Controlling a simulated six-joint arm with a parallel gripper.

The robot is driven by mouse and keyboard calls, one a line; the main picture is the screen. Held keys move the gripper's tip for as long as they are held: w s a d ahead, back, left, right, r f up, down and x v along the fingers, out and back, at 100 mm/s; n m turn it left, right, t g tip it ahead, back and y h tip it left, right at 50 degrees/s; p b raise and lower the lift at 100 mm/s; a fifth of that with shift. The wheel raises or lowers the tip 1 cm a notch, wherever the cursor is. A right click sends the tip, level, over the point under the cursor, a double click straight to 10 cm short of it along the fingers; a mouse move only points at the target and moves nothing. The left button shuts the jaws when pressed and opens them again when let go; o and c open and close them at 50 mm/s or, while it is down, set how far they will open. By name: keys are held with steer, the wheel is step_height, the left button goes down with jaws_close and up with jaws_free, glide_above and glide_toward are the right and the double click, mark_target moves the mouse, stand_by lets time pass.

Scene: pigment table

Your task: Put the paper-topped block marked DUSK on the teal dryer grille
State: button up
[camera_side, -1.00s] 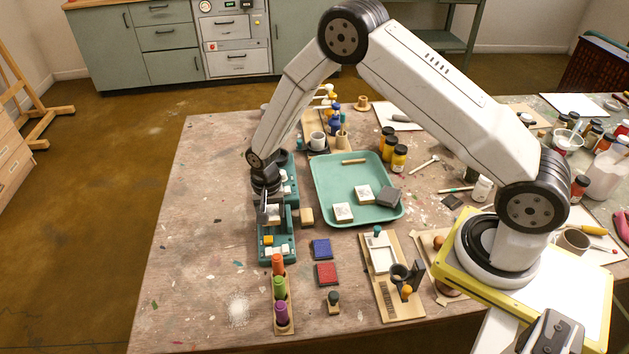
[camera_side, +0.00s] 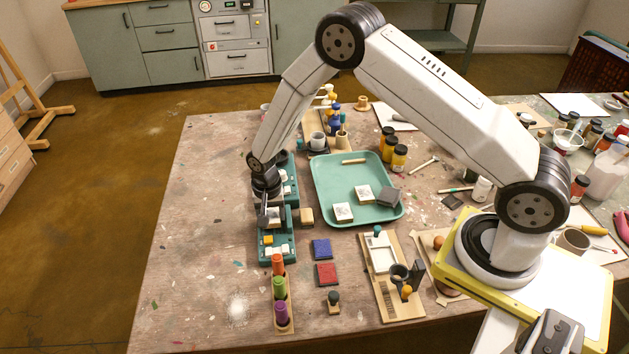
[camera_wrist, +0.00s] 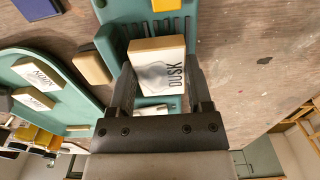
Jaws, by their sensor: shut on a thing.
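The paper-topped block marked DUSK (camera_wrist: 158,65) is between the fingers of my gripper (camera_wrist: 160,92), its grey-washed paper top facing the wrist camera. My gripper is shut on it. In the side view my gripper (camera_side: 270,214) points down over the middle of the teal dryer (camera_side: 284,246). In the wrist view, dark slats of the dryer's grille (camera_wrist: 178,25) show just beyond the block, which hides part of the grille. I cannot tell whether the block touches the grille.
A plain wooden block (camera_side: 306,217) stands close beside the dryer. Blue and red pads (camera_side: 326,274) and a rack of coloured bottles (camera_side: 280,290) lie nearer.

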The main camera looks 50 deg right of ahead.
steer(key=shift+f, duration=0.55)
stand_by(0.8)
steer(key=o, duration=1.3)
steer(key=shift+c, duration=0.2)
steer(key=shift+s, duration=0.1)
steer(key=shift+d, duration=0.1)
steer(key=shift+r, duration=4)
